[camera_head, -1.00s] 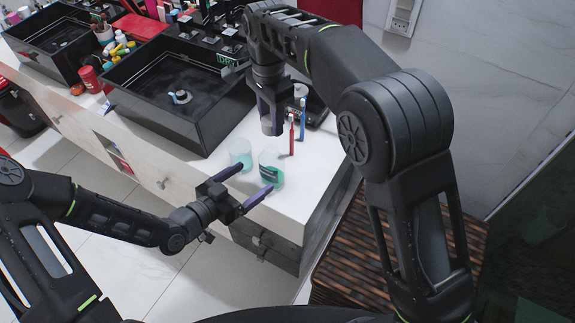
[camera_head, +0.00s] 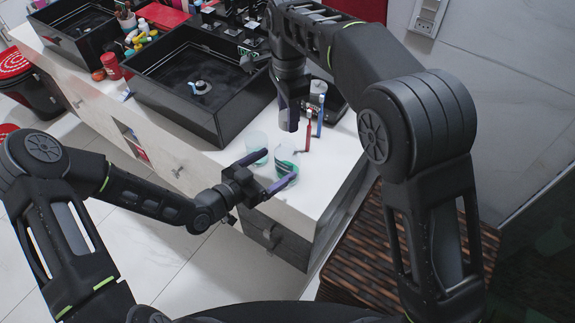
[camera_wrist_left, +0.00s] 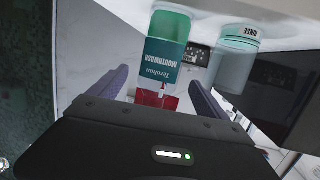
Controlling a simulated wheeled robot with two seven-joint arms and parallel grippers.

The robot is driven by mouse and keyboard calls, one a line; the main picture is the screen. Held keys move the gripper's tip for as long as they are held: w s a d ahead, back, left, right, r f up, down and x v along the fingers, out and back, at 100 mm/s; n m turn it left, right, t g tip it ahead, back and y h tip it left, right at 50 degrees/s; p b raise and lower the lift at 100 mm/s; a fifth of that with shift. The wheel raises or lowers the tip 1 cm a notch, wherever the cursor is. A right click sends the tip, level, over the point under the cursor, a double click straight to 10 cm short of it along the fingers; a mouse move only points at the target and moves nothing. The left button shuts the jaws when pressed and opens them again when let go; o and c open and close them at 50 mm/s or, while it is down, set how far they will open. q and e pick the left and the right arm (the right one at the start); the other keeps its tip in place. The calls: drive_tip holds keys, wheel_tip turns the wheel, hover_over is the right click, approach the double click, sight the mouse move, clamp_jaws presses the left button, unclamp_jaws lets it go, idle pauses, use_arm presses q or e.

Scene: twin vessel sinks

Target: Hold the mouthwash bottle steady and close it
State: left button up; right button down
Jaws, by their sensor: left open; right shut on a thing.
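The mouthwash bottle (camera_head: 289,158) is clear with green liquid and stands near the counter's front edge. Its teal label (camera_wrist_left: 162,55) faces my left wrist camera. My left gripper (camera_head: 281,167) is open, with one finger toward each side of the bottle; I cannot tell whether they touch it. Its fingers also flank the bottle in the left wrist view (camera_wrist_left: 152,88). My right gripper (camera_head: 289,115) points down above the bottle, shut on a pale grey piece (camera_head: 286,126) that looks like the cap. The bottle's top is partly hidden.
A rinse cup (camera_head: 256,143) stands close to the bottle, also in the left wrist view (camera_wrist_left: 234,65). A red toothbrush (camera_head: 308,132) and a blue one (camera_head: 321,115) stand behind. A black vessel sink (camera_head: 165,95) is left of them. Counter right of the bottle is clear.

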sight(295, 153)
use_arm(q)
drive_tip(key=x, duration=0.8)
drive_tip(key=shift+w+d+f, duration=0.1)
drive_tip(key=shift+w+d, duration=0.05)
clamp_jaws()
idle(0.7)
